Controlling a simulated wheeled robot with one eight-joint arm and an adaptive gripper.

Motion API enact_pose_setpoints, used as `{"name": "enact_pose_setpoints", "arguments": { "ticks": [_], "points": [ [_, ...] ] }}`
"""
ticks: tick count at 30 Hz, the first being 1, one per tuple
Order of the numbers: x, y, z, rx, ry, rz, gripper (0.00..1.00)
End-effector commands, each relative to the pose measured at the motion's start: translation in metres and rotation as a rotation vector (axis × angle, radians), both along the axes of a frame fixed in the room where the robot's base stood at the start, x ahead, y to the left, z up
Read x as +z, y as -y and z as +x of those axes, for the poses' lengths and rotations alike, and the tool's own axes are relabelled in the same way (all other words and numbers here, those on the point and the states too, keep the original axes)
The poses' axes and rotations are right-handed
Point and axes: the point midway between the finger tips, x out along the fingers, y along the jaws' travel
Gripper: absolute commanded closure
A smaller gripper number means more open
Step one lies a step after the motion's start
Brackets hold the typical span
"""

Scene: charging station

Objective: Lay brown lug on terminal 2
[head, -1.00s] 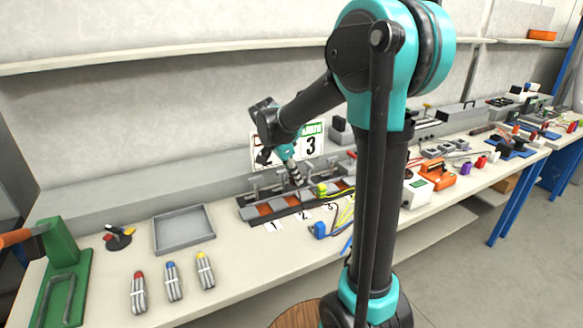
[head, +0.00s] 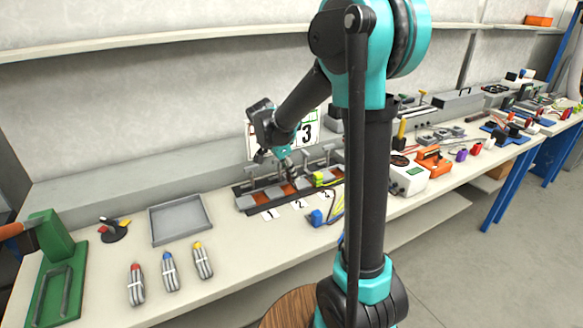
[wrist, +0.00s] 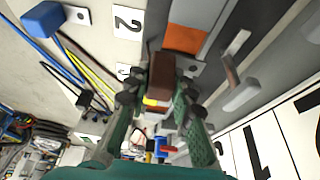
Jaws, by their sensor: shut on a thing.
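My gripper (head: 288,174) hangs over the terminal block (head: 243,207) in the head view. In the wrist view its green, dark-tipped fingers (wrist: 158,98) are shut on the brown lug (wrist: 162,72). The lug lies close to the orange-copper face of a terminal (wrist: 185,38), next to the card marked 2 (wrist: 128,22). I cannot tell whether the lug touches the block. In the head view the card 2 (head: 298,204) lies in front of the block, and the lug is not clearly visible.
Upright clamp levers (wrist: 232,58) stand along the block. A yellow-green piece (head: 320,179) sits near its right end. A blue piece (head: 316,218) and loose wires (head: 338,206) lie in front. A grey tray (head: 180,219) and several marked bundles (head: 170,272) are left.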

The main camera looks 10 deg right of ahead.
Motion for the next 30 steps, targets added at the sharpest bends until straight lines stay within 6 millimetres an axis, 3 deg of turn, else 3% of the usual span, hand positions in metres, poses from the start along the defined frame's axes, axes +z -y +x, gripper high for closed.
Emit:
{"name": "enact_pose_setpoints", "arguments": {
  "ticks": [10,30],
  "points": [
    [-0.019,0.0,0.0,0.0,0.0,0.0,0.99],
    [-0.021,0.0,0.0,0.0,0.0,0.0,0.99]
  ]
}}
